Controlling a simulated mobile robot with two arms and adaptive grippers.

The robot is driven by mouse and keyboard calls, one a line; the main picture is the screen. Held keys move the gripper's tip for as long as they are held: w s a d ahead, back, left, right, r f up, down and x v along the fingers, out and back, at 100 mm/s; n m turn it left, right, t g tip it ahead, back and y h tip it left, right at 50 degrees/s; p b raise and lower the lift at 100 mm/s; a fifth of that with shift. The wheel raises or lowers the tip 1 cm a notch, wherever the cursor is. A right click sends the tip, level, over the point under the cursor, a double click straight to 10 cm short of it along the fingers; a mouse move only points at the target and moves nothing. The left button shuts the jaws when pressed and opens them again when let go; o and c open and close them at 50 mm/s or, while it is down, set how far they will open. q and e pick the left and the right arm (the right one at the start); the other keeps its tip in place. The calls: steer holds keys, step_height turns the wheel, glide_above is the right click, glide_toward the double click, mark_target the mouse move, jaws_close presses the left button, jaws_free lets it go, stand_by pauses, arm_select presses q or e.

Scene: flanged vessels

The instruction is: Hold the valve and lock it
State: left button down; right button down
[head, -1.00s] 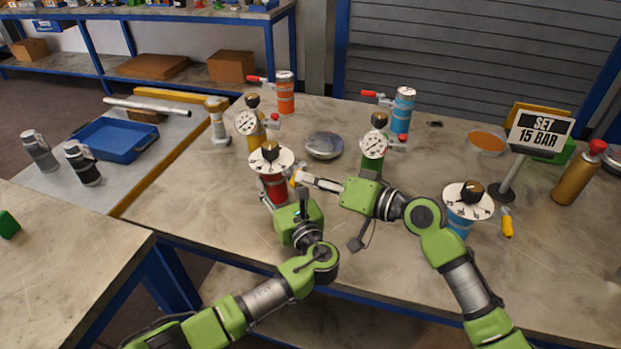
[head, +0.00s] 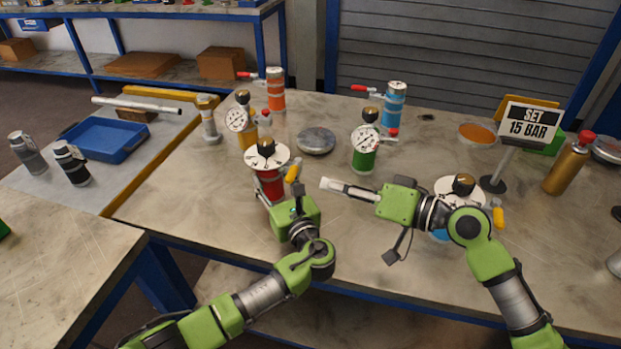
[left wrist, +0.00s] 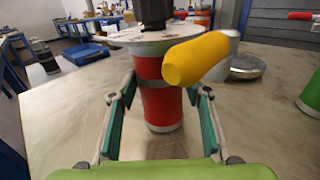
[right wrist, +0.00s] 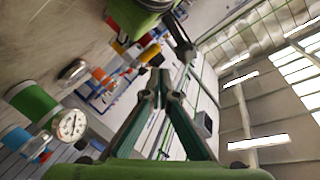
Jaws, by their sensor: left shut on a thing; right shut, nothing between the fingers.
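The red valve (head: 268,184) stands on the bench with a white dial plate (head: 254,158) and a black knob (head: 267,146) on top. Its yellow lever (head: 294,171) sticks out to the right, tilted upward. The left wrist view shows the red body (left wrist: 160,103) between the fingers and the yellow lever (left wrist: 197,58) in front of the dial. My left gripper (head: 278,196) is shut on the red body from the near side. My right gripper (head: 326,184) is shut and empty, to the right of the lever and apart from it.
A green vessel with a gauge (head: 364,158) stands behind my right gripper. A blue vessel with a dial (head: 450,187) is partly hidden by my right arm. A "SET 15 BAR" sign (head: 528,122) stands at the right. A round metal lid (head: 316,141) lies behind the red valve.

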arm_select(q)
steer(key=shift+a, duration=0.25)
arm_select(e)
steer(key=shift+v, duration=1.7)
arm_select(q)
steer(key=c, duration=1)
jaws_free()
steer(key=shift+c, duration=0.2)
arm_select(e)
steer(key=shift+w+a, duration=0.1)
arm_select(q)
steer(key=shift+s, duration=0.1)
